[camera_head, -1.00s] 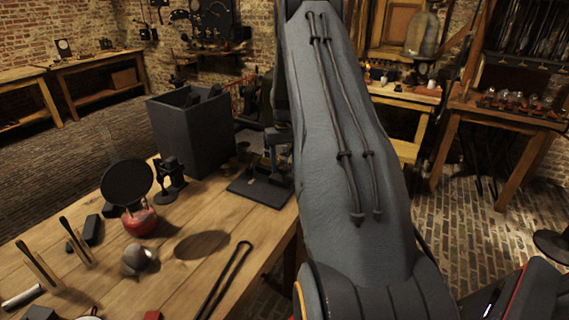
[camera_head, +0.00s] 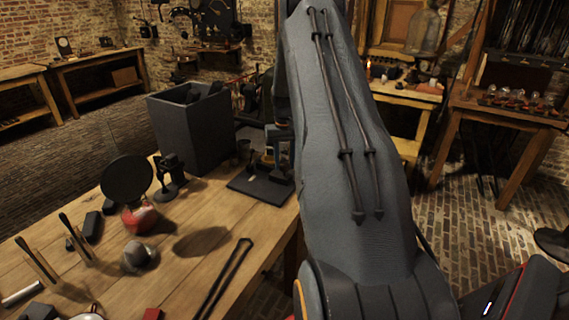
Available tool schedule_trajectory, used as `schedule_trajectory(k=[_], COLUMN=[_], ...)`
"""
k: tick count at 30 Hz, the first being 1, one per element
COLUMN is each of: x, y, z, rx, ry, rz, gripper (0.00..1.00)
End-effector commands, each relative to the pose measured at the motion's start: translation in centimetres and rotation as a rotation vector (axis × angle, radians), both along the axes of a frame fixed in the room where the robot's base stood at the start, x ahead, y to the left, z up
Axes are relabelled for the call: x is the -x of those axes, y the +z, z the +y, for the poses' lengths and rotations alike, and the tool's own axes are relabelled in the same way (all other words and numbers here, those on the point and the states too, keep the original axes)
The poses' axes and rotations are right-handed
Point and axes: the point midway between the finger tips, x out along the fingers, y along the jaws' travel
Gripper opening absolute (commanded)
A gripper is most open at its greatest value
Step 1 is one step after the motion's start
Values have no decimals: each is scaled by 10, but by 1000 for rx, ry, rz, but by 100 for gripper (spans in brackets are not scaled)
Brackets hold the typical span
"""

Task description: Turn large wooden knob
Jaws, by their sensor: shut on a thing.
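My arm runs up the middle of the view and hides much of what lies behind it. Its dark wrist comes down at the arm's left side, and my gripper (camera_head: 279,138) shows only in part, over a small device with a flat dark base (camera_head: 258,187) at the table's far right corner. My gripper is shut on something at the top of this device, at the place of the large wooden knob. The fingertips and the knob itself are too small and too covered to make out clearly.
A tall dark open box (camera_head: 188,135) stands left of the device. A black disc on a red base (camera_head: 139,216), a grey rounded piece (camera_head: 138,257) and long dark tongs (camera_head: 226,280) are on the wooden table (camera_head: 190,285). Brick floor lies right of the table.

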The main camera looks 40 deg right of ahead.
Motion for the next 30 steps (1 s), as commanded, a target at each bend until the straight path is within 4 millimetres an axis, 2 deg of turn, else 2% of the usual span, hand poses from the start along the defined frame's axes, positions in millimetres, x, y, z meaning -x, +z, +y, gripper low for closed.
schedule_trajectory(k=[21, 30], x=[-1, -1], y=[0, 0], z=[-1, -1], rx=[1, 1], ry=[-643, -857], rz=[-3, -3], gripper=[11, 11])
